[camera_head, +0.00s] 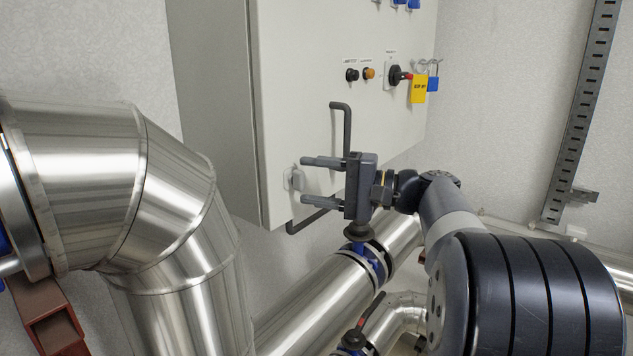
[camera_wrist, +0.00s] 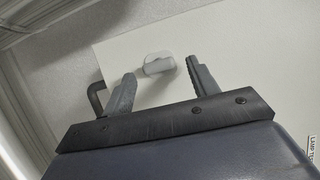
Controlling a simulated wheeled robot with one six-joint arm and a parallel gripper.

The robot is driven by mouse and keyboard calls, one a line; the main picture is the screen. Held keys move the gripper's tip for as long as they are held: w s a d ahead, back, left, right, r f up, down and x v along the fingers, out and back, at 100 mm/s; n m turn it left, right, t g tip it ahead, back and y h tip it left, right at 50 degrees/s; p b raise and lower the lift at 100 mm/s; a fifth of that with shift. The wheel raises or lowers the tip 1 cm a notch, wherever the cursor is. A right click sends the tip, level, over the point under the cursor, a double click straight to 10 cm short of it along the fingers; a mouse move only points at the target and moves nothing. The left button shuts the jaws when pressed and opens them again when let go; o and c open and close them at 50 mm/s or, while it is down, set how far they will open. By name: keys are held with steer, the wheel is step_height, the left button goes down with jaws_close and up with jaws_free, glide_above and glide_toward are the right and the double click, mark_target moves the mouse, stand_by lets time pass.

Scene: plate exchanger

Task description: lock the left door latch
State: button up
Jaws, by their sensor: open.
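The left door latch (camera_head: 291,179) is a small light grey piece low on the front of a pale grey cabinet (camera_head: 290,90), near its left edge. It also shows in the wrist view (camera_wrist: 158,64), just beyond the fingertips and between them. My gripper (camera_head: 304,181) is open and empty, with its two dark fingers pointing at the cabinet front, one above and one below the latch in the head view. In the wrist view my gripper (camera_wrist: 161,68) has one finger on each side of the latch. I cannot tell whether they touch it.
A dark bar handle (camera_head: 346,125) stands out from the cabinet, partly behind my gripper. Knobs (camera_head: 395,75) and a yellow tag (camera_head: 418,90) are higher on the right. Large shiny pipes (camera_head: 80,170) fill the left, and another pipe (camera_head: 310,300) runs below my gripper.

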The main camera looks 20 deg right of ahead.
steer(key=shift+d, duration=0.1)
steer(key=b+v, duration=0.2)
steer(key=v, duration=0.8)
steer(key=shift+s+d, duration=0.2)
steer(key=shift+s, duration=0.05)
steer(key=shift+w+a+f, duration=0.1)
steer(key=p+x, duration=0.2)
steer(key=x, duration=0.8)
steer(key=shift+w+a, duration=0.2)
steer(key=shift+a, duration=0.1)
steer(key=shift+d, duration=0.1)
